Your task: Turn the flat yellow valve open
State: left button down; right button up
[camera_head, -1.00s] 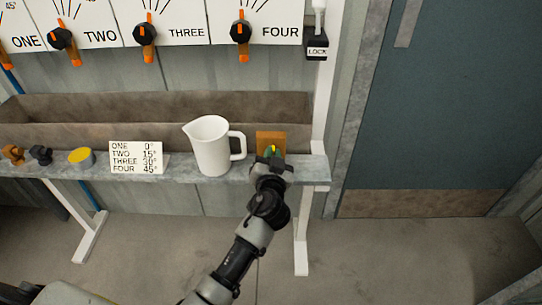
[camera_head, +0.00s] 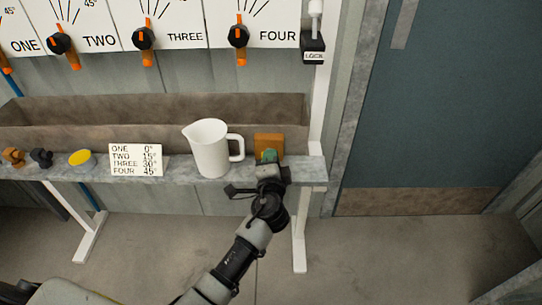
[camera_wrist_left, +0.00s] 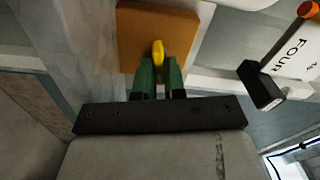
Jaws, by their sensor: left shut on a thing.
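The flat yellow valve (camera_wrist_left: 158,52) shows edge-on in the left wrist view, in front of an orange-brown block (camera_wrist_left: 150,22). My left gripper (camera_wrist_left: 159,68) has green fingers, which are shut on the valve. In the head view my left gripper (camera_head: 268,157) is at the right end of the grey shelf, in front of the same block (camera_head: 270,141). The gripper hides the valve there. My right gripper is not in view.
A white pitcher (camera_head: 209,148) stands just left of my gripper on the shelf (camera_head: 195,168). A number card (camera_head: 136,160) and a yellow-topped round object (camera_head: 80,158) are farther left. Dials, including FOUR (camera_head: 239,37), and a LOCK switch (camera_head: 313,48) are above.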

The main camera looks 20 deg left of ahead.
pick_arm(q)
jog(key=shift+f+m+p, duration=0.15)
jog(key=shift+m+p, duration=0.25)
jog(key=shift+m, duration=1.1)
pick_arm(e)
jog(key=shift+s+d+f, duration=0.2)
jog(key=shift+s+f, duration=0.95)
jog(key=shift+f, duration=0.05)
pick_arm(q)
jog(key=c, duration=1.2)
grip_release()
jog(key=v, duration=1)
jog(key=shift+s, duration=0.4)
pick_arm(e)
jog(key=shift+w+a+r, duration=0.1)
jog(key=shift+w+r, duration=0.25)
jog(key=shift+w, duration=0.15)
pick_arm(q)
jog(key=shift+d, duration=0.1)
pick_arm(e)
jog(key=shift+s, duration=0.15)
